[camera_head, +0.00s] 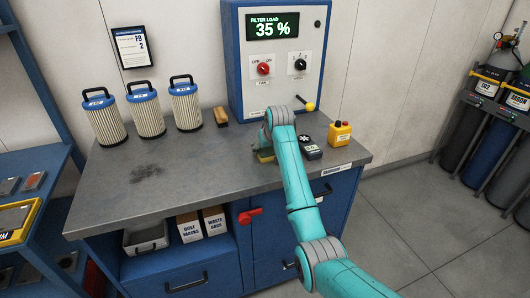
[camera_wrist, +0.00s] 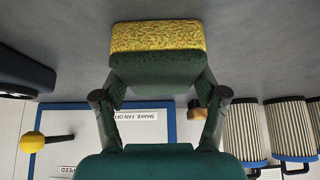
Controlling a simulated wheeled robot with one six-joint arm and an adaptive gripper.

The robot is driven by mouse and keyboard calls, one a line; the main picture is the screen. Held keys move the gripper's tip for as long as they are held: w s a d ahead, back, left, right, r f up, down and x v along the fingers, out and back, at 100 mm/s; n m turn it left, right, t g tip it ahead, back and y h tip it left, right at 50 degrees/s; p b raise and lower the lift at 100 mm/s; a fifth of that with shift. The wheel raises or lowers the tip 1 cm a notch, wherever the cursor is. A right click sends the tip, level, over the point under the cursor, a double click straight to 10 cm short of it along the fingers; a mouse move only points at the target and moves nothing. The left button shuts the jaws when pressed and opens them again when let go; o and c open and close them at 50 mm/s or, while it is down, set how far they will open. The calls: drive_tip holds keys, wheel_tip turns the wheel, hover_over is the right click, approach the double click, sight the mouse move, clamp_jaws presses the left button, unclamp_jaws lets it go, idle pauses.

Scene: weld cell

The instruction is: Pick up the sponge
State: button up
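The sponge (camera_wrist: 158,37) is yellow with a dark green side and fills the space between my fingertips in the wrist view. In the head view, a yellow edge of the sponge (camera_head: 265,157) shows at the end of my arm, low over the grey bench top; the arm hides most of it. My gripper (camera_wrist: 160,83) has one finger against each side of the sponge, with no clear gap visible. I cannot tell whether the sponge still touches the bench.
The bench (camera_head: 200,165) holds several filters (camera_head: 146,112) at left, a wooden-handled brush (camera_head: 220,116), a dark round-topped device (camera_head: 310,148) and a yellow box with a red button (camera_head: 339,133) close to my arm. The control panel (camera_head: 278,65) stands behind.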

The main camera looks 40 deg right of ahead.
drive_tip(key=shift+c, duration=0.4)
drive_tip(key=shift+r, duration=0.1)
wheel_tip(320, 180, up, 10)
drive_tip(key=shift+f, duration=0.1)
idle(0.4)
